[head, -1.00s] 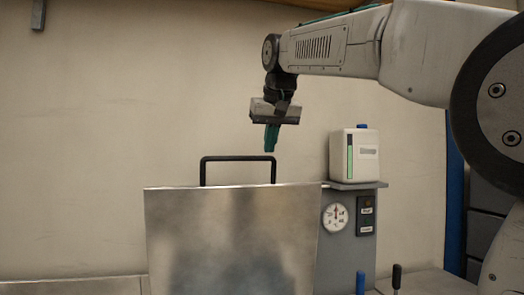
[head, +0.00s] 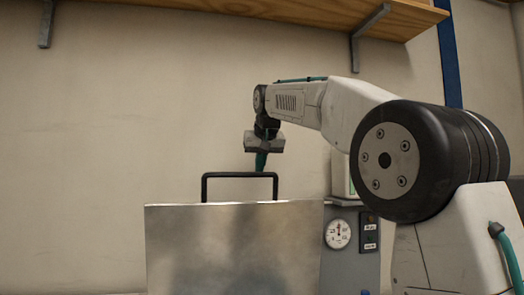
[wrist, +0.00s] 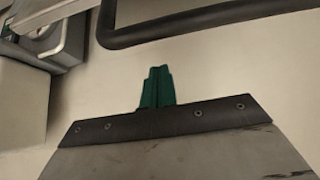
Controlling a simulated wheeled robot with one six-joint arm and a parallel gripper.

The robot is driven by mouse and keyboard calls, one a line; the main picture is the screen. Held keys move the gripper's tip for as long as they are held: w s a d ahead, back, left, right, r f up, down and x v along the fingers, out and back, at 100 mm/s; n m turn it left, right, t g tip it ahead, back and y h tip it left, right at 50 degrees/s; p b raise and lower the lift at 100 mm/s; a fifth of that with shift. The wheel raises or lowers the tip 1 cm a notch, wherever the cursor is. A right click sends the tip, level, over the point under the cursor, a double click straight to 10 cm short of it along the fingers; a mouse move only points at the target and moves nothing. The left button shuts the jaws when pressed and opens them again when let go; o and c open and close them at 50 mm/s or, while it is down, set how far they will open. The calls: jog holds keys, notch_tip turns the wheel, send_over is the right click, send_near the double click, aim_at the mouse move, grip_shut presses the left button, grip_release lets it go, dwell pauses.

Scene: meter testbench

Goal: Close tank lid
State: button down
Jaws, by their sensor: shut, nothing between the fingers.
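The tank lid (head: 235,245) stands raised as an upright bare metal panel in the head view. Its black bar handle (head: 240,175) sticks up from the top edge. My gripper (head: 261,163) has its green fingers pointing down, by the right half of the handle's top bar. Whether they touch the bar cannot be told. In the wrist view the green fingers (wrist: 157,88) are together and empty. The black handle (wrist: 205,25) crosses the top of that view, apart from the fingertips in the picture. The tank body is not clearly visible.
A grey panel with a dial gauge (head: 338,234) and labelled switches (head: 369,234) stands right of the lid. A white box (head: 341,172) above it is partly hidden by my arm. A wooden shelf (head: 290,10) hangs above. The wall side at left is free.

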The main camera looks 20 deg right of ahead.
jog(key=shift+s+a+f, duration=0.1)
jog(key=shift+s+a, duration=0.1)
jog(key=shift+s, duration=0.75)
jog(key=shift+s+a+f, duration=0.1)
jog(key=shift+s+a, duration=0.05)
jog(key=shift+s, duration=0.75)
